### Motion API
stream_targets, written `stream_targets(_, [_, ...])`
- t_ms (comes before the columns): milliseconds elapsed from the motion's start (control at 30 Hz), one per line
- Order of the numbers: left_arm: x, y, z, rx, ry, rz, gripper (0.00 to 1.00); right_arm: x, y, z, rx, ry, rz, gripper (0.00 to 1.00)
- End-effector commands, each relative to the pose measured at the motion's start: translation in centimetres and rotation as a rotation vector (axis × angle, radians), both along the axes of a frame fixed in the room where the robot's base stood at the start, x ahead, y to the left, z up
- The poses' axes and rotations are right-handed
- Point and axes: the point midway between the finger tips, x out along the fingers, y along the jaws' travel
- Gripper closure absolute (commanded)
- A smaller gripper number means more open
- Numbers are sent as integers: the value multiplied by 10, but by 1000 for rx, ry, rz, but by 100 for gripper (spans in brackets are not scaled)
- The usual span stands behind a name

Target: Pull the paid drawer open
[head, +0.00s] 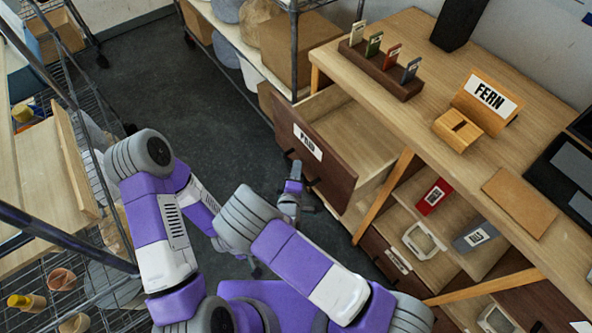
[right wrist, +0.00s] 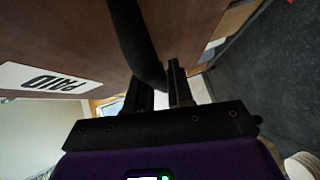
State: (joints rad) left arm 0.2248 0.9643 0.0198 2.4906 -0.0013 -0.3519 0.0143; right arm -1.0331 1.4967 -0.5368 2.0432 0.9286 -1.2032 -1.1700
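The paid drawer (head: 318,165) has a dark brown front with a white PAID label and stands pulled out from the wooden desk. Its pale interior shows and looks empty. The label (right wrist: 45,80) and black bar handle (right wrist: 137,40) also show in the right wrist view. My right gripper (head: 305,183) is at the drawer front, low on its face; in the right wrist view its fingers (right wrist: 160,92) are close together on either side of the handle and appear closed on it. My left gripper is mostly hidden below my arms, around the lower middle of the head view.
Shelves below hold a red box (head: 433,197) and a grey box (head: 474,236). Wire shelving (head: 85,130) stands at the left. The dark floor (head: 190,80) between is clear.

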Motion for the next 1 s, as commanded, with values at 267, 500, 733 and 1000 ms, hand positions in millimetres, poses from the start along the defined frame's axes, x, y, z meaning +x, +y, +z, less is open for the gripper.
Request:
stream_targets(267, [0, 0, 0, 0, 0, 0, 57, 0, 0, 0, 0, 1, 0, 100])
stream_targets(500, [0, 0, -3, 0, 0, 0, 57, -10, 16, -1, 4, 0, 5, 100])
stream_targets(733, [0, 0, -5, 0, 0, 0, 57, -23, 31, -1, 1, 1, 3, 100])
stream_targets(1000, [0, 0, -5, 0, 0, 0, 57, -22, 31, -1, 0, 3, 3, 71])
